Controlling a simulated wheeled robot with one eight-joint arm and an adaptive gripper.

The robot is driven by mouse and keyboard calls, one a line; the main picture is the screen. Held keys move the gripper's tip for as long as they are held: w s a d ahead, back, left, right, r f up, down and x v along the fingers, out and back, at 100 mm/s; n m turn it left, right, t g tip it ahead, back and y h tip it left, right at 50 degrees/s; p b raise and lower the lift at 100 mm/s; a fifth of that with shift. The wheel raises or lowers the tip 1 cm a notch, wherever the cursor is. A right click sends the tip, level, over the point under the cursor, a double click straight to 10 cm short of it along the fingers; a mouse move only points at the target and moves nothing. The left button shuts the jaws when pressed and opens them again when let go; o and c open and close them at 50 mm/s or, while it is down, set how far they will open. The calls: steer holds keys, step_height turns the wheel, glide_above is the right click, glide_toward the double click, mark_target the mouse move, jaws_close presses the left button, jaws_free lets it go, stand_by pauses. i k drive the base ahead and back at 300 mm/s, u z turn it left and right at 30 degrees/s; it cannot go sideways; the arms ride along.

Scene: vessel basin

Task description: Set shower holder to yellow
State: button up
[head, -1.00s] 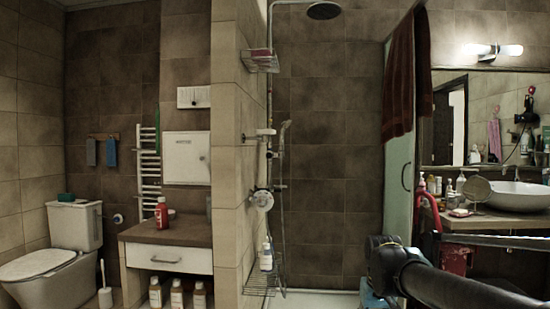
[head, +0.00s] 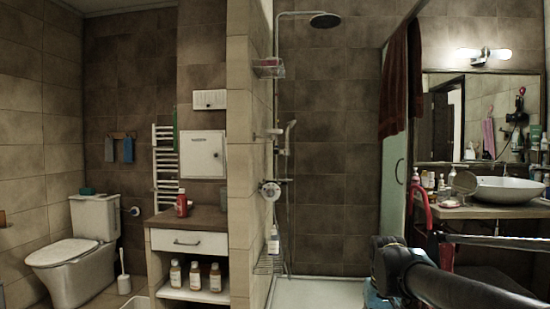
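The shower rail (head: 276,100) stands on the wall of the shower corner, a little left of the picture's middle. A small hand shower in its holder (head: 289,127) is on the rail at mid height; it looks grey-white, and the details are too small to tell. No yellow marking can be made out on it. The round mixer valve (head: 269,190) is below. My dark arm fills the lower right. Its gripper cannot be seen, so whether it is open or shut is hidden.
The shower tray (head: 318,292) and the floor before it look open. A tiled partition (head: 250,190) borders the shower on the left. A glass panel (head: 394,195) with dark towels (head: 393,85) borders it on the right. A basin (head: 505,190) stands right; a cabinet (head: 190,243) left.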

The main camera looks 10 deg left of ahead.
mark_target(277, 151)
steer(key=u, duration=0.35)
steer(key=i, duration=1.2)
steer(key=z, duration=0.3)
